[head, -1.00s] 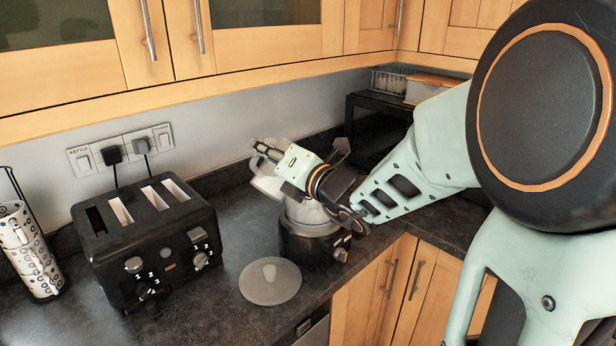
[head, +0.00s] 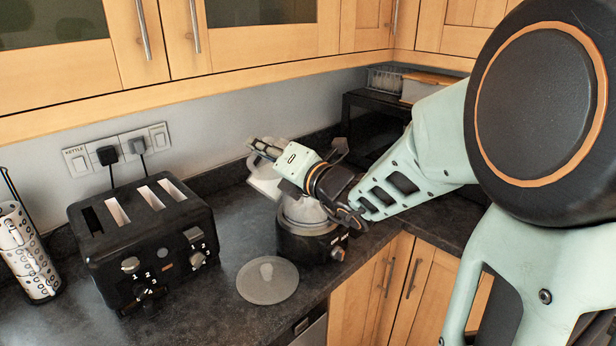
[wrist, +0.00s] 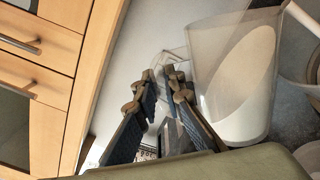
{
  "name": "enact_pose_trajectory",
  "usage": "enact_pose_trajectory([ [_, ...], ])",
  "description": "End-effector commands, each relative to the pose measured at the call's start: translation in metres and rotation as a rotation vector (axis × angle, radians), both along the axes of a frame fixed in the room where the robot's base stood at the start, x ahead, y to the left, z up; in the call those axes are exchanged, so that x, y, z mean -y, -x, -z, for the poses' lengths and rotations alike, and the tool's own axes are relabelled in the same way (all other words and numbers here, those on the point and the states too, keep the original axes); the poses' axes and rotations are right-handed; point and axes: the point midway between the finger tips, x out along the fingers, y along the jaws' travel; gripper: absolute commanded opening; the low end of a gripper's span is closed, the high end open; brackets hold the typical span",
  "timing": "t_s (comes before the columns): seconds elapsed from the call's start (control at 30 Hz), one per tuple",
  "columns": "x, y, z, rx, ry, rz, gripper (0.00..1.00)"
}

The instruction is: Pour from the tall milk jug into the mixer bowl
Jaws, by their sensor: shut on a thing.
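The pale translucent milk jug (head: 264,183) is up beside the mixer, partly hidden behind my gripper (head: 262,150). In the wrist view the jug (wrist: 236,85) fills the space right of the fingers and looks tilted in that camera's frame. My gripper (wrist: 168,100) is shut on the jug's handle side; the exact contact is hard to see. The mixer bowl (head: 303,212) is clear and sits on a black base below my wrist, just right of the jug. My arm hides part of its top. I cannot see liquid leaving the jug.
A round grey lid (head: 268,281) lies on the dark counter in front of the mixer base (head: 306,240). A black toaster (head: 145,240) stands to the left, with a patterned cylinder (head: 28,252) beyond it. Wall cabinets (head: 250,50) overhang the back. A dark microwave (head: 372,130) stands behind my arm.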

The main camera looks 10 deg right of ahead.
Motion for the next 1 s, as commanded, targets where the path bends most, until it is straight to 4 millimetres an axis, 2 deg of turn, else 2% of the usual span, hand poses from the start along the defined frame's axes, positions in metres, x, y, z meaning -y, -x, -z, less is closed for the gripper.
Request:
enact_pose_trajectory([
  [1.0, 0.0029, -0.002, -0.002, -0.026, -0.052, 0.0, 0.0],
])
